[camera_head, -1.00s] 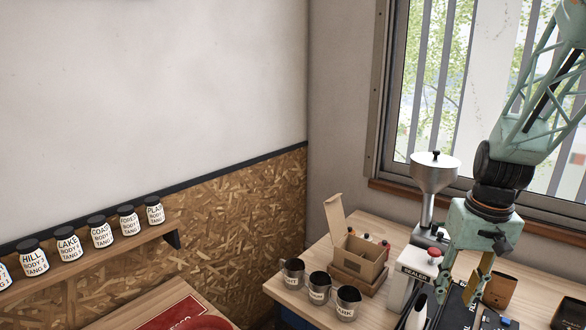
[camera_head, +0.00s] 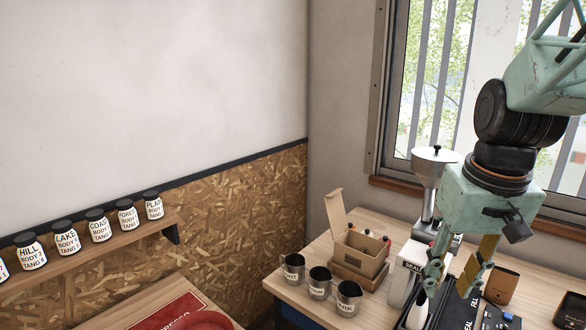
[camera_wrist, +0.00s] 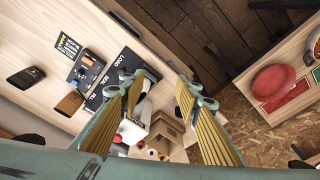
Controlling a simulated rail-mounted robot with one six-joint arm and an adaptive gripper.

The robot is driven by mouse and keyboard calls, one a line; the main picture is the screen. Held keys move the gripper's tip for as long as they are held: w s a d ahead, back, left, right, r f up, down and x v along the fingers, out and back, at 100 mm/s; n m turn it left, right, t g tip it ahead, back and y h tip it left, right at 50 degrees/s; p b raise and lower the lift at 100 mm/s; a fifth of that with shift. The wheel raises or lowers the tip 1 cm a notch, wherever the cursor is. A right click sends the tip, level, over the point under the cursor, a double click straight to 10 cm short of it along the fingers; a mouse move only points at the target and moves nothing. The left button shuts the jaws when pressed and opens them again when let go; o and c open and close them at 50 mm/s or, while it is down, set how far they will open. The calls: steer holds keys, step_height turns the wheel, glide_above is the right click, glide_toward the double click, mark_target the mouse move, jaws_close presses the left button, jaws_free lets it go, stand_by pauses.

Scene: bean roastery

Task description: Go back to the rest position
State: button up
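My gripper (camera_head: 459,280) is in the lower right of the head view, above the wooden table (camera_head: 375,226) and in front of the sealer and the black board. In the wrist view (camera_wrist: 160,95) its two yellow-padded fingers are spread wide apart. Nothing is between the fingers, so it is open and empty. The white sealer (camera_head: 407,272) is partly hidden behind my gripper in the head view.
An open cardboard box (camera_head: 361,253) and several metal cups (camera_head: 319,283) stand left of the sealer. A metal funnel (camera_head: 434,170) rises behind it. A brown pouch (camera_head: 502,285) is at the right. Labelled jars (camera_head: 67,238) line a wall shelf.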

steer(key=s+a+r+b, duration=0.1)
steer(key=s+a, duration=0.2)
steer(key=s, duration=0.3)
steer(key=s+a+r+t+b, duration=0.1)
steer(key=s+a, duration=0.1)
steer(key=s, duration=0.5)
steer(key=s+a+r+n+t+b, duration=0.1)
steer(key=s+a+r, duration=0.1)
steer(key=s, duration=0.4)
steer(key=shift+s+a, duration=0.25)
steer(key=shift+a, duration=0.55)
steer(key=shift+d, duration=0.1)
